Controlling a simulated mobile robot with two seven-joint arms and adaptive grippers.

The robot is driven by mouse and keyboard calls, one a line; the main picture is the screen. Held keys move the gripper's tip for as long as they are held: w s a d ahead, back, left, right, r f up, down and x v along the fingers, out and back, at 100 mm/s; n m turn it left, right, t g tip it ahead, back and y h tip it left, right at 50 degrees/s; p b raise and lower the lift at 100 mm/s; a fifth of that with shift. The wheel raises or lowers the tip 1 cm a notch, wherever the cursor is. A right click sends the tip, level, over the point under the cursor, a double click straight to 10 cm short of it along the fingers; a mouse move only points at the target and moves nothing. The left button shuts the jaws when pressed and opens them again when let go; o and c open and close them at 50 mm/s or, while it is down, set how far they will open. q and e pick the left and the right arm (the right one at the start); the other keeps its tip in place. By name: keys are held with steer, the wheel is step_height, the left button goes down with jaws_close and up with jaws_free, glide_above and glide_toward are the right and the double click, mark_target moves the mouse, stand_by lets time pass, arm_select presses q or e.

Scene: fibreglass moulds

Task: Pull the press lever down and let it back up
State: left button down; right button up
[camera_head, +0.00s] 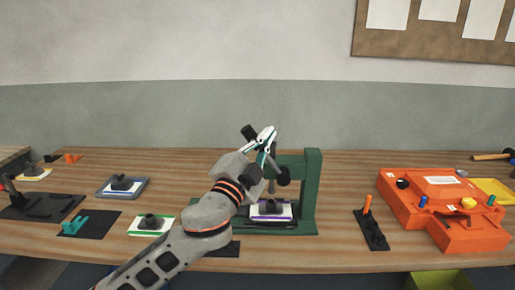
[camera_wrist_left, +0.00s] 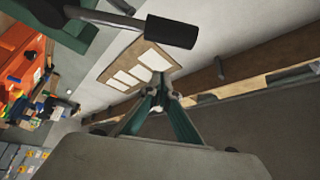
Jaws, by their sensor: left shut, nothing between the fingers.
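The green press (camera_head: 312,185) stands on the bench, right of the middle. Its lever ends in a dark cylindrical grip (camera_head: 249,132), raised above the frame. In the left wrist view the grip (camera_wrist_left: 172,32) hangs on a metal rod near the top, with part of the green frame at the top left. My left gripper (camera_head: 269,138) is shut and empty, up beside the lever grip. In the wrist view its fingertips (camera_wrist_left: 160,84) meet below the grip, apart from it in that picture. My arm hides part of the press. My right gripper is out of view.
A purple-edged mould (camera_head: 285,213) sits under the press. An orange case (camera_head: 440,200) and a black stand with an orange peg (camera_head: 373,232) are to the right. Several small moulds and dark mats, including a blue-grey tray (camera_head: 104,190), lie to the left.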

arm_select(q)
steer(key=w+a, duration=0.1)
steer(key=w+a+f, duration=0.1)
steer(key=shift+w+a+f, duration=0.1)
steer(key=shift+w+f, duration=0.2)
steer(key=shift+w, duration=0.1)
steer(key=shift+a, duration=0.1)
